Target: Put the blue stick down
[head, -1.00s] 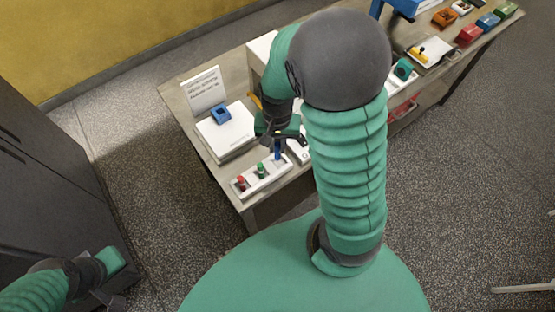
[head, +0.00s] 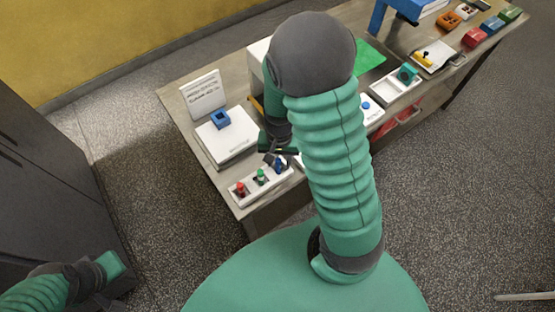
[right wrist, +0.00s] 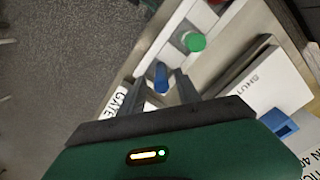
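A white holder (head: 247,190) stands at the table's near corner, with a red stick (head: 240,188), a green stick (head: 262,175) and the blue stick (head: 279,166) in a row. My right gripper (head: 272,158) is low over the blue end. In the right wrist view its fingers (right wrist: 160,76) are apart, with the blue stick (right wrist: 161,80) between them and a gap showing on each side. The green stick (right wrist: 194,41) is just beyond. The foot of the blue stick is hard to see. My left gripper (head: 108,268) is at the lower left, away from the table; its fingers are unclear.
A white box (head: 225,142) with a blue block (head: 220,119) on top and a sign (head: 203,93) stand left of the holder. My right arm hides part of the table. A white tray (head: 396,91) and several coloured blocks lie farther right. A dark cabinet (head: 50,200) stands at left.

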